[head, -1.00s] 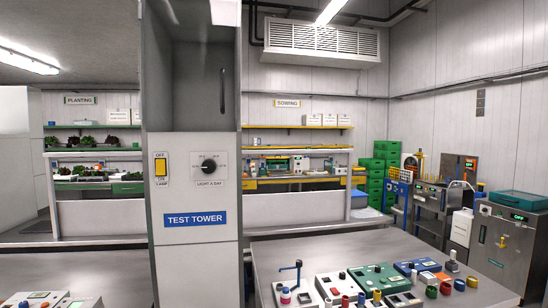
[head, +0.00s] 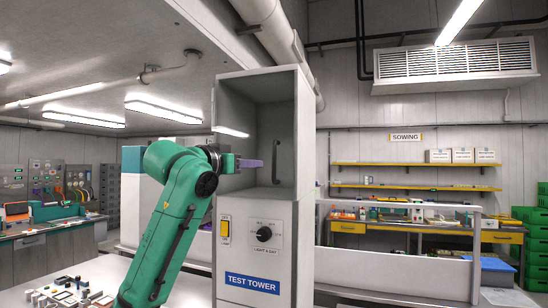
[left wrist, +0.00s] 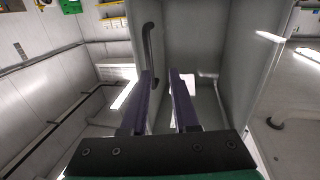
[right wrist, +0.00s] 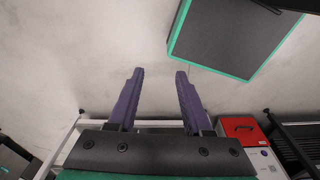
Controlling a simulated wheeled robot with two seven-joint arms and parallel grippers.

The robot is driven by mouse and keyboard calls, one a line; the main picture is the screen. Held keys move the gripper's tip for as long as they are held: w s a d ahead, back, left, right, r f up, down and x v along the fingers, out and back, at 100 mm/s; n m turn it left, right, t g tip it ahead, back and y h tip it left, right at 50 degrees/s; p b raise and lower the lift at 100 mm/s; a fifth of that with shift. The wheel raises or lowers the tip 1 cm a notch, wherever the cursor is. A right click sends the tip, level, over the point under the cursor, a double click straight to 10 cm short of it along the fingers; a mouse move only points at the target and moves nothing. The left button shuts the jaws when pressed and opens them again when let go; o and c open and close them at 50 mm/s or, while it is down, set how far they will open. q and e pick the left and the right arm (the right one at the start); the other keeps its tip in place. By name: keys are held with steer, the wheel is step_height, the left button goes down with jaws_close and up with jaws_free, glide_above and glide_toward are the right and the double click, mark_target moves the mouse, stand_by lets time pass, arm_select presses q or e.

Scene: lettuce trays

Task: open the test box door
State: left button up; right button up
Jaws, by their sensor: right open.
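The grey test tower (head: 255,254) stands upright in the head view, with a "TEST TOWER" label on its front. In the left wrist view the handle (left wrist: 149,50) is by the tip of the left finger, not between the fingers. The left gripper is open and empty. My right gripper (right wrist: 159,74) is open and empty, seen only in its wrist view.
A yellow lamp switch (head: 225,229) and a black dial (head: 264,234) are on the tower below the door. A sowing bench (head: 420,228) with shelves stands behind at the right. A workbench (head: 40,236) with devices is at the left.

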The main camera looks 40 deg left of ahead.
mark_target(273, 162)
arm_select(q)
steer(key=w+p, duration=0.1)
steer(key=w, duration=0.2)
steer(key=w+d+p, duration=0.1)
steer(key=w, duration=0.1)
steer(key=w+p, duration=0.1)
steer(key=w, duration=0.2)
steer(key=shift+w+d+r+p, duration=0.3)
steer(key=shift+w+r+p, duration=0.05)
steer(key=shift+r, duration=0.05)
steer(key=shift+w+a+f, duration=0.1)
steer(key=shift+a, duration=0.05)
steer(key=shift+a+f, duration=0.2)
steer(key=shift+a, duration=0.3)
steer(key=shift+c, duration=0.2)
steer(key=shift+d, duration=0.1)
jaws_close()
steer(key=shift+d, duration=0.15)
arm_select(e)
steer(key=r, duration=0.4)
steer(key=shift+w+d+r, duration=0.2)
steer(key=shift+d, duration=0.15)
arm_select(q)
steer(key=shift+r, duration=0.2)
arm_select(e)
steer(key=shift+d, duration=0.35)
